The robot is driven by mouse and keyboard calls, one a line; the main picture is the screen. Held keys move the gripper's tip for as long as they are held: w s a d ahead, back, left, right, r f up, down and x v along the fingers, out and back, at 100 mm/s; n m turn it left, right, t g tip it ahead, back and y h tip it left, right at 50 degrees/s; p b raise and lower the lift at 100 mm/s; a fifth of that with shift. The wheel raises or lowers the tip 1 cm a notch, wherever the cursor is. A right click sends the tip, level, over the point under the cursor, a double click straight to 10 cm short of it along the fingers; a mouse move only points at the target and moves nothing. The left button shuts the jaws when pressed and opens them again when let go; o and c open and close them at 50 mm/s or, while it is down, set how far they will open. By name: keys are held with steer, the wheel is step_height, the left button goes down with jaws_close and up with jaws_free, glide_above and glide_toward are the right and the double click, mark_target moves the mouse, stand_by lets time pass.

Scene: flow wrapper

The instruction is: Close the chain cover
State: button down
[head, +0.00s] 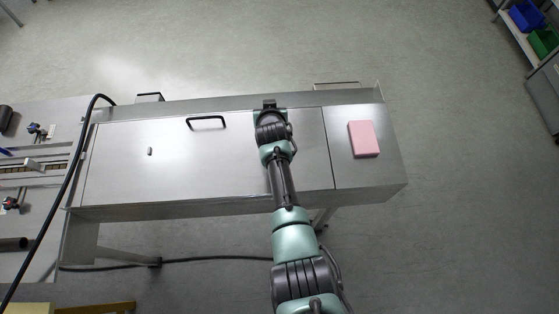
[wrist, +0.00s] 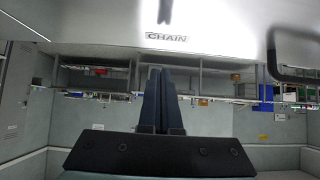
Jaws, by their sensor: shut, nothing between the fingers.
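The chain cover (head: 165,165) is a broad brushed-metal panel on the long machine, with a black bar handle (head: 207,121) near its far edge. From above it looks flat, but I cannot tell whether it is fully seated. In the wrist view a pale metal surface with a CHAIN label (wrist: 167,37) fills the top, and a dark handle (wrist: 292,70) is at the right. My gripper (head: 269,105) is over the far edge of the panel, right of the handle. Its dark fingers (wrist: 158,72) are together and empty below the label; contact is unclear.
A pink block (head: 363,139) lies on the machine's right end. A black cable (head: 68,180) arches over the left end, beside a bench with small parts (head: 38,130). Shelves with blue (head: 526,15) and green bins stand at the far right. The floor behind the machine is clear.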

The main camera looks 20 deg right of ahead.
steer(key=shift+w+f+b, duration=0.15)
steer(key=shift+f+b, duration=0.25)
steer(key=shift+f, duration=1.05)
steer(key=shift+f, duration=0.1)
steer(key=shift+r+p, duration=0.3)
steer(key=shift+r, duration=0.15)
steer(key=r+p, duration=0.2)
steer(key=r, duration=0.1)
steer(key=shift+w+r, duration=0.2)
steer(key=p+v, duration=0.1)
steer(key=v, duration=0.2)
steer(key=shift+s+d+r, duration=0.1)
steer(key=shift+r, duration=0.05)
steer(key=v, duration=0.7)
steer(key=shift+w+r+p, duration=0.25)
steer(key=shift+r+p, duration=0.05)
steer(key=shift+r, duration=0.05)
